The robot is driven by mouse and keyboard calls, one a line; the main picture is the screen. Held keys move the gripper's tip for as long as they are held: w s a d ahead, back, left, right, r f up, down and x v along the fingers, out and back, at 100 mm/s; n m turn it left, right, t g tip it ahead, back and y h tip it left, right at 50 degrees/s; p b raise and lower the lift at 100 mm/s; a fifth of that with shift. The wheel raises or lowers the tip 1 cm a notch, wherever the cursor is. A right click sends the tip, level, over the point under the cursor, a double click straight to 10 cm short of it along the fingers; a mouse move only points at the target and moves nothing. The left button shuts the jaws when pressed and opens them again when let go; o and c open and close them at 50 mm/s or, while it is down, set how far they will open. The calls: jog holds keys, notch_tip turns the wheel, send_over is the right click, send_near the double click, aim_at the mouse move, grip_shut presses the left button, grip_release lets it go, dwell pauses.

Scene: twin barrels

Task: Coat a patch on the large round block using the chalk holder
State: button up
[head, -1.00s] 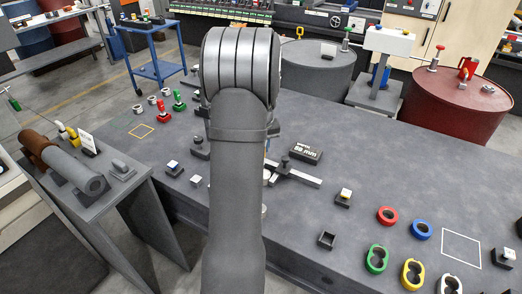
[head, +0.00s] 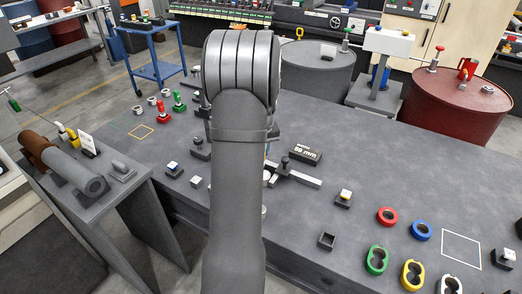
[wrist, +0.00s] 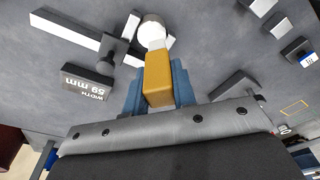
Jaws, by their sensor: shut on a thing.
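In the wrist view my gripper (wrist: 157,86) has its blue fingers closed on both sides of an orange-yellow block-shaped holder (wrist: 158,72), which I take to be the chalk holder. Its far end has a white tip (wrist: 155,43). Just beyond the tip, a pale round piece (wrist: 151,27) stands beside a sliding gauge; it may be the large round block. The tip overlaps it in the picture, and I cannot tell whether they touch. No coated patch can be made out. In the head view my arm hides the gripper and the holder.
The sliding gauge (head: 298,178) lies close by, with a black block (head: 305,154) marked 59 mm behind it. Small dark stands (head: 343,198) are nearby. Red (head: 387,217) and blue (head: 421,231) rings lie to the right. The right middle of the bench (head: 420,170) is clear.

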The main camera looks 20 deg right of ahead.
jog(key=shift+f, duration=2.75)
jog(key=shift+w+d+f, duration=0.45)
jog(key=shift+d+f, duration=0.05)
jog(key=shift+f, duration=0.2)
jog(key=shift+w+d, duration=0.95)
jog(key=s+a, duration=0.3)
jog(key=shift+w+r, duration=0.1)
jog(key=shift+r, duration=3.9)
jog(key=shift+d, duration=0.1)
